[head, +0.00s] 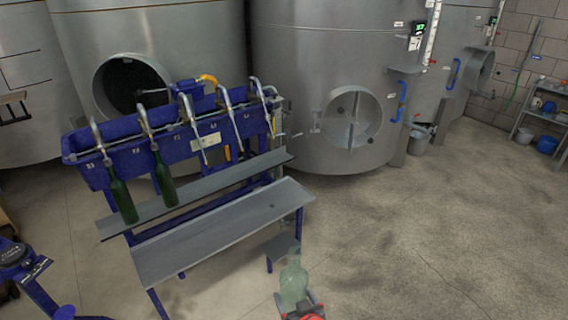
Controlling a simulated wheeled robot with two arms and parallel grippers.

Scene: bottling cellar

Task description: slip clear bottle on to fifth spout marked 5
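The clear bottle (293,283) is pale, see-through glass and stands upright at the bottom of the head view, neck up. My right gripper (301,306) is around its lower part and appears shut on it; the frame edge cuts off most of the gripper. The blue filler (125,150) has a row of curved metal spouts. The spout at the far right end (259,92), fifth from the left, has no bottle on it; its mark is too small to read surely. The bottle is in front of the filler, apart from the spouts. My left gripper is not in view.
Green bottles hang on the two leftmost spouts, the first (122,200) and the second (165,183). Grey shelves (220,232) run below the spouts, towards me. Steel tanks (320,60) stand behind. The floor on the right (430,220) is clear.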

